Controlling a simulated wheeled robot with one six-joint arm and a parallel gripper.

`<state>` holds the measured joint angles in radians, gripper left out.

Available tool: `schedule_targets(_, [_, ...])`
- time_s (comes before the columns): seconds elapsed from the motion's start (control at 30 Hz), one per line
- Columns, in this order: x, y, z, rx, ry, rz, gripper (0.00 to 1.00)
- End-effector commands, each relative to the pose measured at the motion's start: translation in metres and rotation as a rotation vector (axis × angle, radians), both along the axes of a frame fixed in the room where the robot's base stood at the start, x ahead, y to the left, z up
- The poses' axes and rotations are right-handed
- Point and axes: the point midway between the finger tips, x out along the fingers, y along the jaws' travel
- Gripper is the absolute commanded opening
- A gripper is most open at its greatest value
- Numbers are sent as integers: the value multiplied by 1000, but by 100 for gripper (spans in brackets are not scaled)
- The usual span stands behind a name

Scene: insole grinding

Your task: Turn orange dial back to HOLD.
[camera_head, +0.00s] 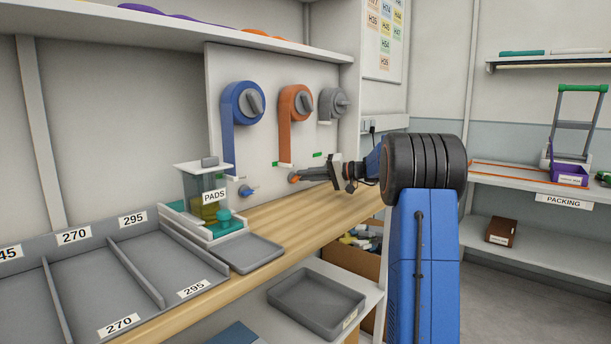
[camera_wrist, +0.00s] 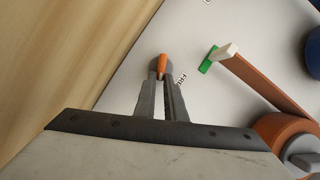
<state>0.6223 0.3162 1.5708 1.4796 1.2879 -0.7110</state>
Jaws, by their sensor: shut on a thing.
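The orange dial (camera_head: 293,178) is low on the pale wall panel, below the orange reel. In the wrist view its orange handle (camera_wrist: 161,63) shows between my fingertips. A label that seems to read FREE is printed beside it. Part of another label is cut off at the top edge of the wrist view. My gripper (camera_head: 303,176) reaches the panel from the right and is shut on the dial; it also shows in the wrist view (camera_wrist: 162,77). The fingers hide much of the dial.
The orange reel (camera_head: 289,104) has a hanging strap with a green and white end (camera_wrist: 217,58) near my gripper. A blue reel (camera_head: 231,105) and grey reel (camera_head: 327,106) flank it. A blue dial (camera_head: 247,191) is left. The wooden bench (camera_head: 330,217) below is clear.

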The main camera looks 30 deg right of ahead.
Motion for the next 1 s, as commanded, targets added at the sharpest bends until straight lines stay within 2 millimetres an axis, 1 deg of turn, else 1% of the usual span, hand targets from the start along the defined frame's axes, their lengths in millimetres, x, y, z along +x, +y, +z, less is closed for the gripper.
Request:
schedule_targets(0.2, [0,-3,-6,154,56,-1,0])
schedule_targets(0.5, [1,-4,-10,284,104,-1,0])
schedule_targets(1.0, [1,-4,-11,323,118,-3,0])
